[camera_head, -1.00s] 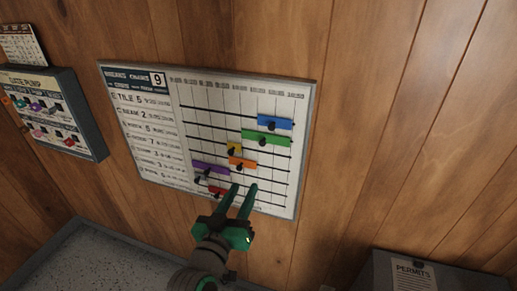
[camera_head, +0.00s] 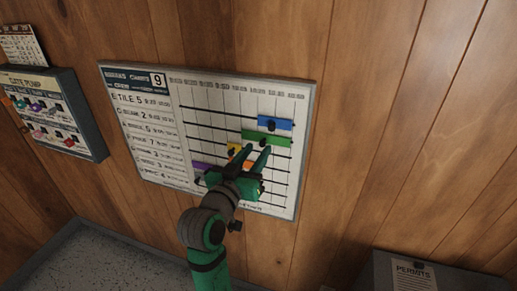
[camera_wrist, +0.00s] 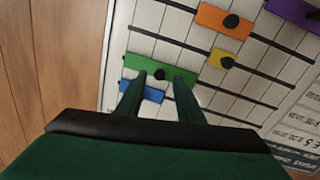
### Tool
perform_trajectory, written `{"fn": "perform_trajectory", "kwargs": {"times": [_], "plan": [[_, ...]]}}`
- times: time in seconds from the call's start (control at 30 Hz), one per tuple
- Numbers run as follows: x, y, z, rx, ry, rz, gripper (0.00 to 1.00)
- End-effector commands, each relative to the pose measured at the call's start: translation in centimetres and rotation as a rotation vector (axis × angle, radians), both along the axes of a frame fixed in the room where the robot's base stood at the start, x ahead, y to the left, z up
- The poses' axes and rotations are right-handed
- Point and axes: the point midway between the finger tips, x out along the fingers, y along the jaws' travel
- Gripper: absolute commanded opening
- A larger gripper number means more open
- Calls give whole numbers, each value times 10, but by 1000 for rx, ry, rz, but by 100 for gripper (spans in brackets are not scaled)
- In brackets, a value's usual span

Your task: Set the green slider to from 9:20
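The green slider (camera_head: 266,139) is a flat green bar with a black knob on a rail of the wall board (camera_head: 309,103), towards the right side of the rails. In the wrist view, the green slider (camera_wrist: 158,67) lies just beyond my fingertips, with its knob between their lines. My gripper (camera_head: 257,149) is open, its two green fingers apart and pointing at the board below the green slider. The fingers of my gripper also show in the wrist view (camera_wrist: 156,80). Nothing is held. Whether the fingertips touch the slider cannot be told.
A blue slider (camera_head: 275,124) is one rail above. A yellow slider (camera_head: 234,149), an orange one (camera_wrist: 225,21) and a purple one (camera_head: 203,167) are lower. A dark-framed board (camera_head: 90,124) hangs left. A permits box (camera_head: 390,268) is low right.

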Motion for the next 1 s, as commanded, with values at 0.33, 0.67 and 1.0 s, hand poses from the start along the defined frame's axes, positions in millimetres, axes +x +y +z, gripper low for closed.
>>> {"fn": "perform_trajectory", "kwargs": {"times": [0.33, 0.67, 1.0], "plan": [[20, -9, 0, 0, -1, 0, 34], [20, -8, 0, 0, -1, 1, 5], [22, -9, 0, 0, 0, -6, 0]]}}
